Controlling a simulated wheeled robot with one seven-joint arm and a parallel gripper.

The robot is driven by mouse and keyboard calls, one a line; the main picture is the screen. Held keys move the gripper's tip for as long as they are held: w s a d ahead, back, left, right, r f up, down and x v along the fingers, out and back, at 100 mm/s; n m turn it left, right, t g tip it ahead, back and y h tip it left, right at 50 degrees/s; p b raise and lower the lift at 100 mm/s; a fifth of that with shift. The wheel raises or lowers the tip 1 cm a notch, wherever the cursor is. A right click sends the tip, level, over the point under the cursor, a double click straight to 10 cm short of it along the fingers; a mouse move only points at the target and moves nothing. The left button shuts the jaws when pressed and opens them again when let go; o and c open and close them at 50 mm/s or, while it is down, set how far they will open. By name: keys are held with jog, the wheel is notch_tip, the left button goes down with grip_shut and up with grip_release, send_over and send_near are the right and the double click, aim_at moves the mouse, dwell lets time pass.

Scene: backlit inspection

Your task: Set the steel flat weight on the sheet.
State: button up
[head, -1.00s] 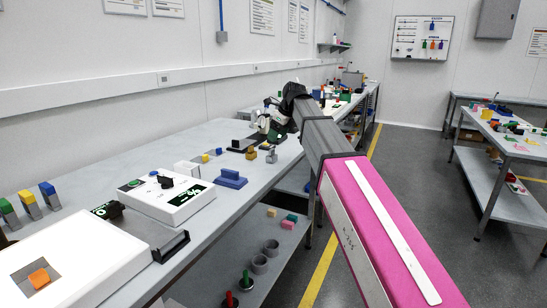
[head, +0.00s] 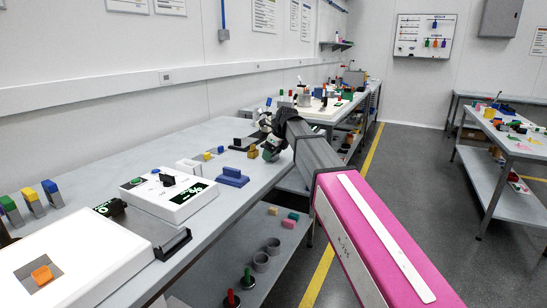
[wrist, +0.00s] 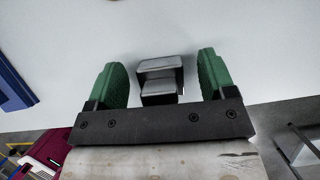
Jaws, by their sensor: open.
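In the wrist view, a grey stepped metal block (wrist: 161,82), which looks like the steel flat weight, stands on the pale table top between the green fingers of my gripper (wrist: 163,84). The fingers are apart, with a gap on each side of the block; neither is seen touching it. In the head view my gripper (head: 270,151) is low over the table's right edge and hides the block. A dark flat piece (head: 237,148) lies left of the gripper under small items; I cannot tell whether it is the sheet.
A brass-coloured block (head: 252,153) stands close to the left of my gripper. A blue block (head: 232,178) is nearer the camera; it also seems to show at the wrist view's left edge (wrist: 12,85). A white instrument box (head: 168,196) stands nearer. Bare table lies behind.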

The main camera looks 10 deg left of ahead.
jog(key=c, duration=1.3)
